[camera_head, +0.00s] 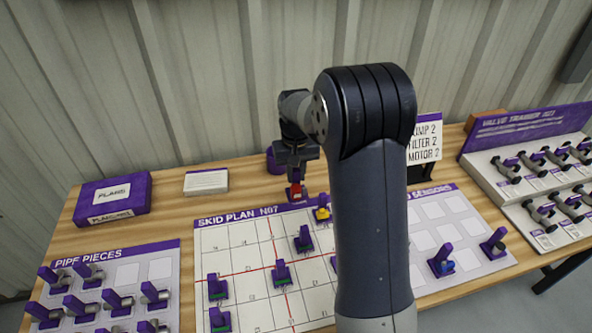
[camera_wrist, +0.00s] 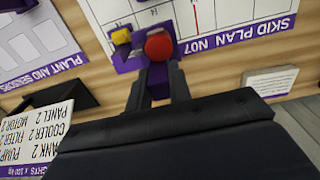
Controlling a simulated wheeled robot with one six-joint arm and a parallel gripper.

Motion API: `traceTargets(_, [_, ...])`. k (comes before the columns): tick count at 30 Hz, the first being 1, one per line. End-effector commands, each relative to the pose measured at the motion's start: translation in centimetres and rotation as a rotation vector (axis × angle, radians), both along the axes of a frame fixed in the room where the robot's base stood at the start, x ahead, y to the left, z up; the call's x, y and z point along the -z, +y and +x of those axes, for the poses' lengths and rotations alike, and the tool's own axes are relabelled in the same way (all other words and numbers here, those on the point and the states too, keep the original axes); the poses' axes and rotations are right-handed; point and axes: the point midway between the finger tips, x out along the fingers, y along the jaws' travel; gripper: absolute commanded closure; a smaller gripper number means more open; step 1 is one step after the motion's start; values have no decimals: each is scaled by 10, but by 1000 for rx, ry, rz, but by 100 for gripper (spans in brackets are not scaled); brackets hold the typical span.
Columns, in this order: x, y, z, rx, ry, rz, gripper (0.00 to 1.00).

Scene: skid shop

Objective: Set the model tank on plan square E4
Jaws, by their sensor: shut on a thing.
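My gripper (camera_head: 297,177) is shut on a small red piece (camera_head: 296,193) with purple parts, which I take to be the model tank. In the wrist view the round red end (camera_wrist: 158,45) shows at the fingertips (camera_wrist: 160,72). The gripper holds it near the far edge of the white skid plan (camera_head: 212,240), by the title strip. I cannot tell its height above the board. The plan has a grid with red lines; its square labels are too small to read, so I cannot single out E4. My arm hides the plan's right part.
A yellow-topped piece (camera_head: 322,212) stands on the plan close to the held piece. Several purple-handled pieces, such as this one (camera_head: 281,273), stand on other squares. The pipe pieces board (camera_head: 128,272) is at left, a purple box (camera_head: 112,197) behind it. A valve rack (camera_head: 520,130) stands at right.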

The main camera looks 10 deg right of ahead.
Motion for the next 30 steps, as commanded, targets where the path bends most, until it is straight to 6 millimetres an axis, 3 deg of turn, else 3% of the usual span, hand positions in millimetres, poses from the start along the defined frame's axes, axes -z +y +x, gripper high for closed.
traceTargets(1, [10, 0, 0, 0, 0, 0, 100])
traceTargets(6, [21, 0, 0, 0, 0, 0, 100])
traceTargets(30, [21, 0, 0, 0, 0, 0, 100])
